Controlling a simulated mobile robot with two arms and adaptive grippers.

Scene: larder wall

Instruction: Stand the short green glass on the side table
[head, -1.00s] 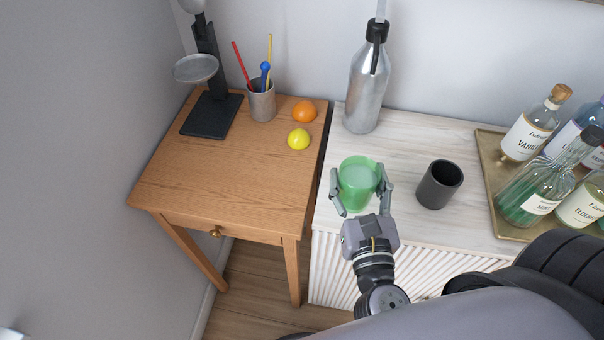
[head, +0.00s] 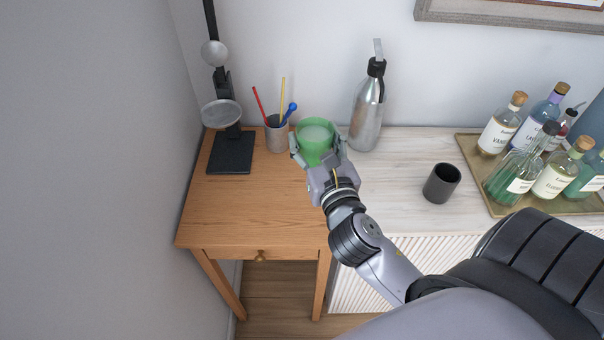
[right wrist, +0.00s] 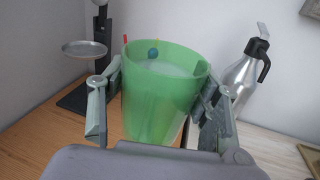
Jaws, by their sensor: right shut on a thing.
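The short green glass (head: 315,145) is upright between the fingers of my right gripper (head: 318,158), which is shut on it. In the head view it overlaps the back right part of the wooden side table (head: 240,208), near the seam with the pale cabinet. Whether its base touches the tabletop is hidden. In the right wrist view the green glass (right wrist: 160,95) fills the middle, with a finger of the right gripper (right wrist: 160,110) on each side. My left gripper is not in view.
A black scale-like stand (head: 232,152) and a grey pencil cup (head: 276,136) stand at the table's back. A steel bottle (head: 367,115), a dark cup (head: 441,183) and a brass tray (head: 520,205) with several bottles are on the cabinet (head: 400,205). The table's front is clear.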

